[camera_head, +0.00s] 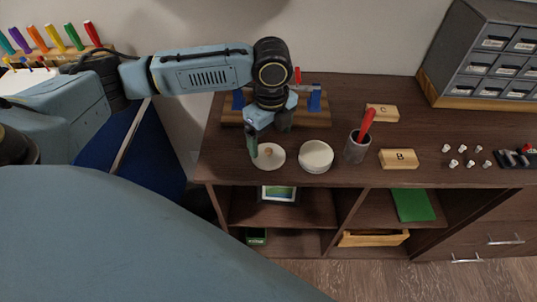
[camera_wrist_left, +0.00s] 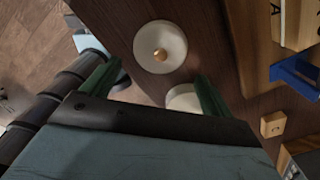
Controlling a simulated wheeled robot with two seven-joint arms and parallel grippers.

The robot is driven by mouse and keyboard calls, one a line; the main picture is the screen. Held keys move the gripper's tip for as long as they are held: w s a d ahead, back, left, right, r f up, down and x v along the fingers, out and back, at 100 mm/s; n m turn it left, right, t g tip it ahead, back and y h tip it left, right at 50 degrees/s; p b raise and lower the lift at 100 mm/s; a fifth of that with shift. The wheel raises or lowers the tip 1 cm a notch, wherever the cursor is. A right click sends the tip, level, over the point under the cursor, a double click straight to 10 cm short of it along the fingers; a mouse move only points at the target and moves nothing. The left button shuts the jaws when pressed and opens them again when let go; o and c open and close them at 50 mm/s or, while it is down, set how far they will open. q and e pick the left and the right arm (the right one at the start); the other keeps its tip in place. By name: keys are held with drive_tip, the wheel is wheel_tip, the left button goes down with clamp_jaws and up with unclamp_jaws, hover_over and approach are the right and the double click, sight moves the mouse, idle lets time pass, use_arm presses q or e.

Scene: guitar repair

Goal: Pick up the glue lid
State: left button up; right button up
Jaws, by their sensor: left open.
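The glue lid (camera_head: 273,163) is a flat white disc with a small tan knob at its centre. It lies on the brown bench top near the front edge; in the left wrist view it (camera_wrist_left: 172,60) is just beyond the fingertips. My left gripper (camera_head: 268,140) is open above the lid, its dark green fingers apart with nothing between them. It also shows in the left wrist view (camera_wrist_left: 159,72). The round white glue pot (camera_head: 316,158) stands just right of the lid; in the left wrist view it (camera_wrist_left: 183,98) is partly hidden by a finger. My right gripper is not in view.
A grey cup (camera_head: 355,150) with a red-handled tool stands right of the pot. Wooden blocks B (camera_head: 399,160) and C (camera_head: 382,113) lie further right. A wooden rack with blue supports (camera_head: 314,101) is behind the gripper. Small white pieces (camera_head: 462,149) lie at right.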

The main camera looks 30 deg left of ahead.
sight(268, 150)
use_arm(q)
drive_tip(key=f, duration=0.3)
drive_tip(key=f+b, duration=0.1)
drive_tip(key=f, duration=0.1)
drive_tip(key=shift+a+f, duration=0.15)
drive_tip(key=shift+a, duration=0.15)
